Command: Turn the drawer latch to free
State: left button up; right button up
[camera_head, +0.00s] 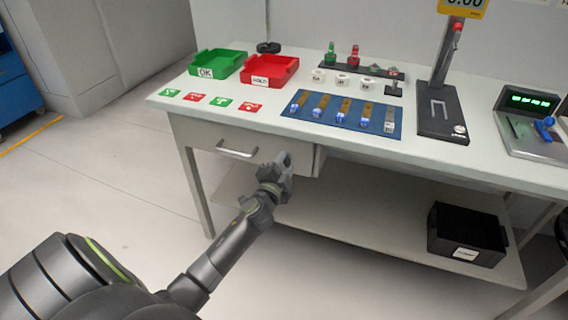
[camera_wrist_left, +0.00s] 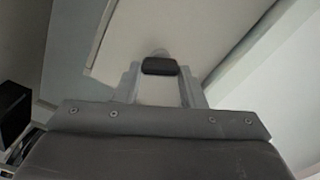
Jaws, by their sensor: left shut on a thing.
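The drawer (camera_head: 205,136) is under the left part of the bench top, with a bar handle (camera_head: 237,150) on its pale front. My left gripper (camera_head: 283,161) is at the right part of the drawer front, right of the handle. In the left wrist view, a small dark latch knob (camera_wrist_left: 159,66) sits between the tips of my left gripper (camera_wrist_left: 159,82), which is shut on it. A pale panel (camera_wrist_left: 125,45) lies behind it. In the head view the gripper hides the latch, and its turn position cannot be told. My right gripper is not in view.
The bench top (camera_head: 300,143) holds a green tray (camera_head: 232,63), a red tray (camera_head: 285,70), a blue mat (camera_head: 345,130) with several small parts, and a dark stand (camera_head: 442,110). A black bin (camera_head: 466,236) stands on the lower shelf (camera_head: 370,235). The floor left of the bench is clear.

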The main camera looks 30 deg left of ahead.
pick_arm(q)
jog(key=m+p, duration=0.1)
jog(key=m, duration=0.4)
jog(key=shift+f, duration=0.1)
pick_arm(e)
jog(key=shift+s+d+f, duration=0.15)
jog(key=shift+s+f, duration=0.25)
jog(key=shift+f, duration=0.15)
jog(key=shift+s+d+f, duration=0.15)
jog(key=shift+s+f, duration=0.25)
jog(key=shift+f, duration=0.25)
pick_arm(q)
jog(key=o, duration=1)
jog(key=shift+s+d, duration=0.1)
jog(key=shift+s, duration=0.1)
jog(key=shift+v, duration=8.55)
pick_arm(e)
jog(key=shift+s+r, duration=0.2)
